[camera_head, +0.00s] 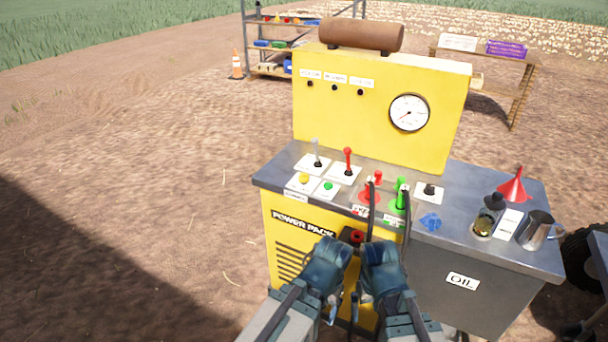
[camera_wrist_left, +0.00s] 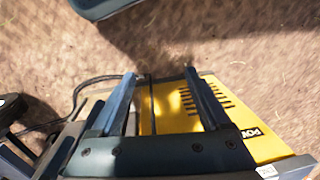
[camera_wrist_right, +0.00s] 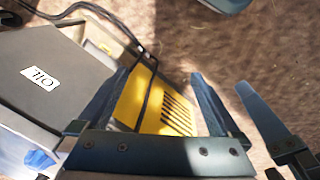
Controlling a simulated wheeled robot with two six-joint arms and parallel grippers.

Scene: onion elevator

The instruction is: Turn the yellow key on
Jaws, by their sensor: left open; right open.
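A small yellow knob (camera_head: 304,178), the only yellow control I see, sits on a white plate on the power pack's (camera_head: 302,222) top panel. Whether it is the key, and its turned position, are too small to tell. A green knob (camera_head: 328,186) is beside it. My left gripper (camera_head: 332,308) and right gripper (camera_head: 362,300) hang side by side in front of the yellow cabinet, below the panel and apart from the knob. The left wrist view shows the left jaws (camera_wrist_left: 160,82) open and empty. The right wrist view shows the right jaws (camera_wrist_right: 155,80) open and empty.
Behind the knobs stand a grey lever (camera_head: 316,150) and a red lever (camera_head: 347,158). Red and green connectors (camera_head: 400,192) with black cables are to the right. A red funnel (camera_head: 514,186), metal jug (camera_head: 535,230) and glass oil container (camera_head: 486,222) crowd the right end. Ground at left is open.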

